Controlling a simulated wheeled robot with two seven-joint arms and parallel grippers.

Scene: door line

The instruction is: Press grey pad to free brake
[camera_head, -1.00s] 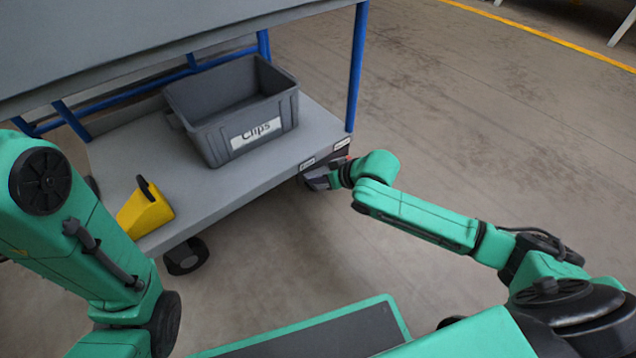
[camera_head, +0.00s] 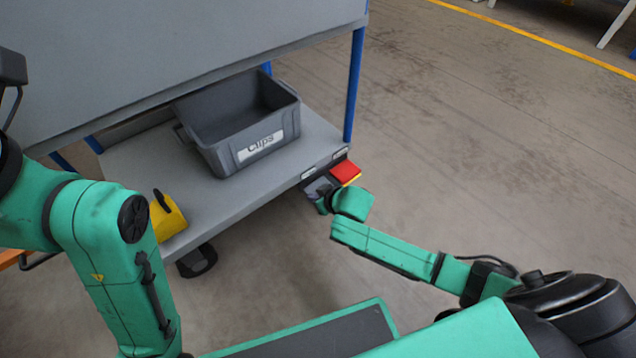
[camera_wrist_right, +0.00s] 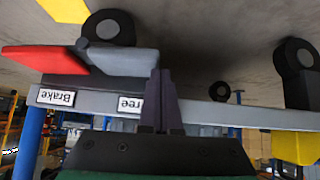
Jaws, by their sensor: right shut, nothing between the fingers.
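The grey pad (camera_head: 319,186) sits at the cart's lower corner, beside a red pad (camera_head: 345,172). In the right wrist view, which is upside down, the grey pad (camera_wrist_right: 124,60) is above a label ending in "ree" and the red pad (camera_wrist_right: 44,59) above a "Brake" label. My right gripper (camera_wrist_right: 162,76) is shut and empty. Its fingertips overlap the grey pad's end in that view; I cannot tell whether they touch it. In the head view my right gripper (camera_head: 322,203) is at the grey pad's near side, partly hidden by its wrist. My left gripper's fingers are out of view.
The cart's lower shelf (camera_head: 240,190) carries a grey "Clips" bin (camera_head: 215,158) and a yellow object (camera_head: 167,217). A blue post (camera_head: 354,85) rises near the pads. A black caster (camera_head: 197,261) is under the shelf. The floor to the right is clear.

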